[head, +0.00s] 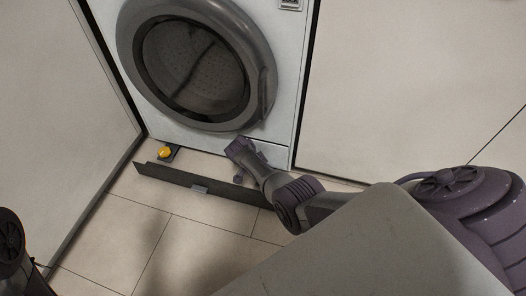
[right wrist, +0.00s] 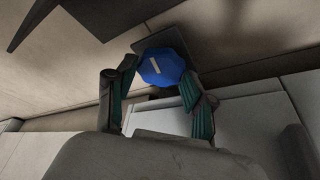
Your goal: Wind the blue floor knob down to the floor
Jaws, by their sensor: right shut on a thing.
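The blue floor knob (right wrist: 163,68) is a faceted knob with a pale mark on its face, in the upper middle of the right wrist view. My right gripper (right wrist: 159,78) is shut on it, one finger on each side. In the head view my right gripper (head: 240,165) is down at the lower right front of the washing machine (head: 160,112), and the blue knob is hidden there. A dark plate lies behind the knob in the right wrist view, and I cannot tell the gap to the floor. My left gripper is not in view.
A yellow knob (head: 165,152) is under the machine's left front corner. A long dark strip (head: 171,180) lies on the tiled floor before the machine, close to my right gripper. Pale panels (head: 55,110) stand on both sides.

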